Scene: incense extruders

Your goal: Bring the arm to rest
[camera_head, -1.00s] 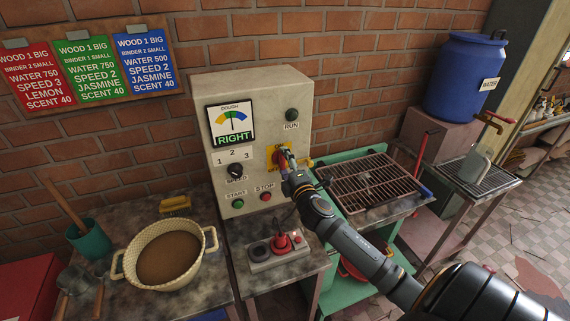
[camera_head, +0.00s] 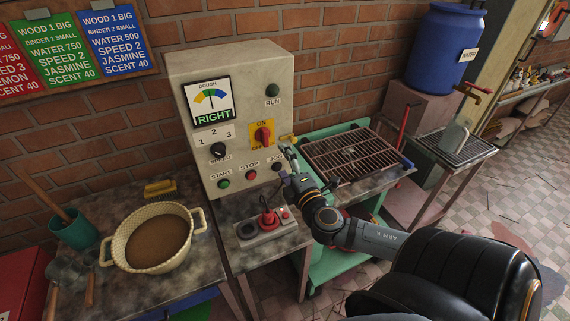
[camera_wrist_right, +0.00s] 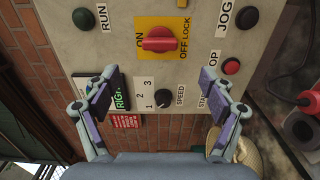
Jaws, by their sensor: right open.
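My right gripper (camera_head: 286,160) is open and empty, in front of the control panel (camera_head: 185,75) and just below right of its rotary switch. In the right wrist view its two fingers (camera_wrist_right: 154,92) are spread wide with nothing between them. The red switch knob (camera_head: 264,136) sits on a yellow plate marked ON and OFF; it also shows in the right wrist view (camera_wrist_right: 160,40), clear of the fingers. The knob lies along the line between ON and OFF. The dough gauge (camera_head: 208,103) reads RIGHT. My left gripper is not in view.
A pot of brown dough (camera_head: 158,245) stands on the left table. A wire rack (camera_head: 350,157) lies on the green stand to the right. A blue water barrel (camera_head: 440,48) is at the back right.

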